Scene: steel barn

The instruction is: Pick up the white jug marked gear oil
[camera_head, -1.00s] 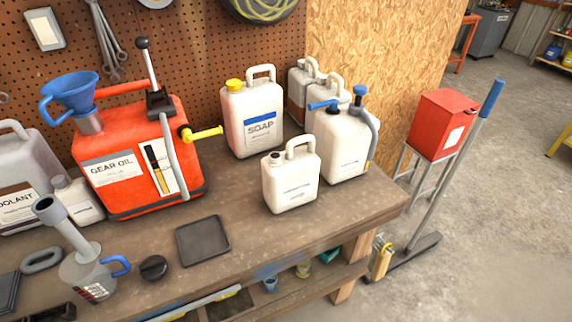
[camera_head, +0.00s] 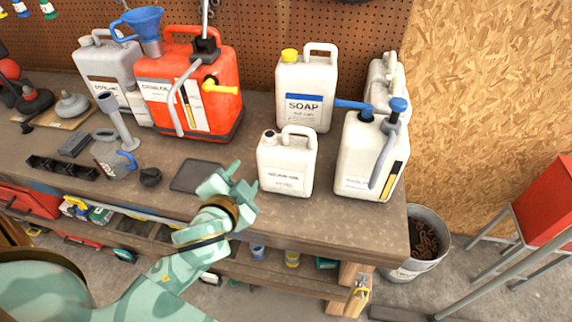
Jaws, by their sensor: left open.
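A small white jug (camera_head: 285,172) with a looped top handle and a dark spout opening stands upright near the front of the bench. Its front label is too blurred to read surely. My left gripper (camera_head: 230,180) is open and empty, just left of this jug and apart from it, over the bench's front part. A larger white jug (camera_head: 308,88) marked SOAP, with a yellow cap, stands behind. My right gripper is not in view.
A white jug with a blue pump (camera_head: 362,160) stands close on the right. A red can (camera_head: 215,110) with a blue funnel (camera_head: 140,20) stands at the back left. A dark flat tray (camera_head: 190,177) lies beside my gripper. A bucket (camera_head: 425,240) stands below the bench's right end.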

